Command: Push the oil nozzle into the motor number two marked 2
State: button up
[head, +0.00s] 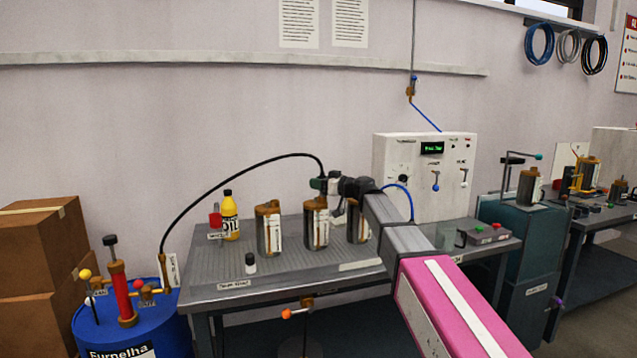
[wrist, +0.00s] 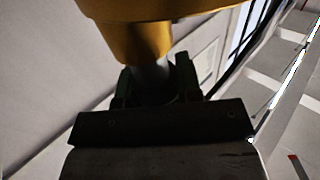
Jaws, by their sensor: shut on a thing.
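My gripper (head: 326,185) is at the middle motor's top in the head view, shut on the oil nozzle at the end of the black hose (head: 240,166). The nozzle itself is mostly hidden by the fingers. Three brown-capped motors stand in a row on the table: left (head: 269,232), middle (head: 316,228) and right (head: 354,226), the last partly behind my arm. Their numbers are too small to read. In the wrist view, the dark fingers (wrist: 157,88) close around a grey piece (wrist: 150,74) below a large brass-coloured part (wrist: 140,30). I cannot tell whether the nozzle is inside the motor.
The hose rises from a blue drum (head: 140,335) at left. A white control panel (head: 448,180) stands behind at right. The table's front left is clear.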

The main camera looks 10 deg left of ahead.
jog(key=o, duration=1)
jog(key=shift+o, duration=0.2)
jog(key=v, duration=1)
jog(key=shift+d, duration=0.4)
